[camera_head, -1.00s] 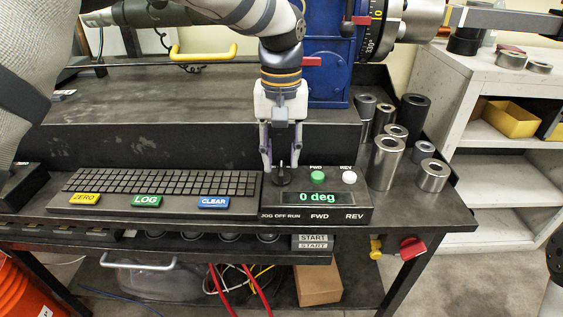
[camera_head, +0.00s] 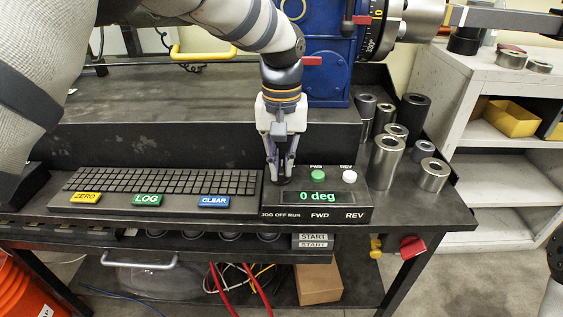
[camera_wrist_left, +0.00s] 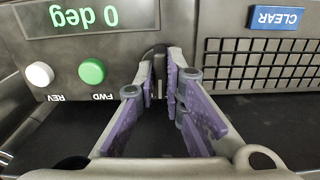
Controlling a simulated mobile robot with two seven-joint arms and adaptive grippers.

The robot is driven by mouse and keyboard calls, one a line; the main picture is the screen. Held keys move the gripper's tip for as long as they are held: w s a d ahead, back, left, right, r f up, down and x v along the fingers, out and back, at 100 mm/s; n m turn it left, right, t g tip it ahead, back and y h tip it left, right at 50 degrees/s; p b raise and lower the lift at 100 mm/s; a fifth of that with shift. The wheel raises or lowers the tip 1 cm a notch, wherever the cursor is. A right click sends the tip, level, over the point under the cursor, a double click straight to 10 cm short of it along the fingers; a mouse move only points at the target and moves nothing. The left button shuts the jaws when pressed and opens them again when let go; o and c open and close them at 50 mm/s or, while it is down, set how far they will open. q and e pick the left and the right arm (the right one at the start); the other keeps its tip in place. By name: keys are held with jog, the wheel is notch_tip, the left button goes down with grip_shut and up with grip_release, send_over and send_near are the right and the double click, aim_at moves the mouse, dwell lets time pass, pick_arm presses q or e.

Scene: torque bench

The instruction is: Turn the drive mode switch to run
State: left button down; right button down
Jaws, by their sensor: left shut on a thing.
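The drive mode switch is a small black knob at the left end of the dark control box (camera_head: 368,213), above the printed words JOG OFF RUN (camera_head: 281,215). My left gripper (camera_head: 279,179) points down over it, with its fingers closed around the knob. In the left wrist view the fingertips (camera_wrist_left: 161,82) meet on the dark knob (camera_wrist_left: 157,56). The fingers hide most of the knob, so I cannot tell which word it points to. The display (camera_head: 318,197) reads 0 deg. My right gripper is not in view.
A green FWD button (camera_head: 318,176) and a white REV button (camera_head: 349,177) sit close to the right of my left gripper. A keyboard (camera_head: 160,184) with ZERO, LOG and CLEAR keys lies to the left. Several metal sockets (camera_head: 385,162) stand at the right.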

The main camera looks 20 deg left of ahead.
aim_at(282, 167)
pick_arm(q)
jog(key=m, duration=0.3)
jog(key=shift+p, duration=0.3)
jog(key=shift+m, duration=2.7)
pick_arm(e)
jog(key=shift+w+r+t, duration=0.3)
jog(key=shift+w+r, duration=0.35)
pick_arm(q)
jog(key=c, duration=1.7)
grip_release()
notch_tip(282, 167, up, 12)
jog(key=shift+f, duration=0.1)
